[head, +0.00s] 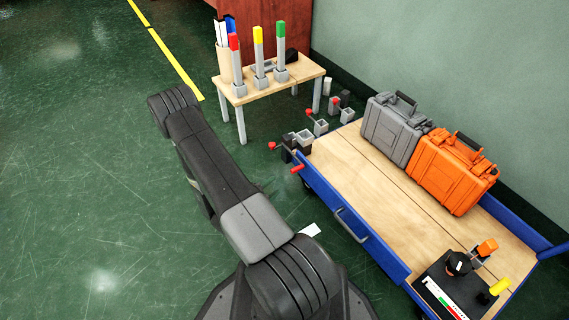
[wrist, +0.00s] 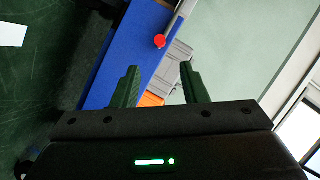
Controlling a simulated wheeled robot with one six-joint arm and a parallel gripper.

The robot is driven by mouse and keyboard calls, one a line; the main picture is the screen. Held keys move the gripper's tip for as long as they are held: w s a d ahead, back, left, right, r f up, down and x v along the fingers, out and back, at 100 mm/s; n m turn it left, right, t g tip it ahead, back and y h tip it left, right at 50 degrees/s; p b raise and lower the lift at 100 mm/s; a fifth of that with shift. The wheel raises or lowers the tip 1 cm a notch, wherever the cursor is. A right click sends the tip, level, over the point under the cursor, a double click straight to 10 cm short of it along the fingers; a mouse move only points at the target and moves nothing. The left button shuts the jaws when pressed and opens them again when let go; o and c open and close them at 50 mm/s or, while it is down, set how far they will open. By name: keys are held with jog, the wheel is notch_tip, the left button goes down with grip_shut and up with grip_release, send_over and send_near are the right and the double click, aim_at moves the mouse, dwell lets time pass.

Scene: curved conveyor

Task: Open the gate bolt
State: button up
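A grey rod with a round red knob (wrist: 160,41) shows in the wrist view, in front of a blue panel (wrist: 120,60); it may be the bolt handle, but the bolt body is not clear. In the head view, thin bars with red ends (head: 297,168) stand at the near left corner of the blue cart (head: 350,215), beside small grey and black blocks. My gripper (wrist: 159,84) is open and empty in the wrist view, its two dark fingers apart. The knob appears beyond the fingertips, apart from them. In the head view I cannot make out my gripper.
The cart's wooden deck (head: 350,165) holds a grey case (head: 393,128), an orange case (head: 450,170) and a black control box (head: 450,290). A small table (head: 265,95) with red, yellow and green-topped posts stands behind. The green floor at left is clear.

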aim_at(291, 173)
jog(key=b+x, duration=0.3)
jog(key=x, duration=1)
jog(key=shift+w+d+f+b, duration=0.1)
jog(key=shift+w+d+b, duration=0.05)
jog(key=shift+w+b, duration=0.2)
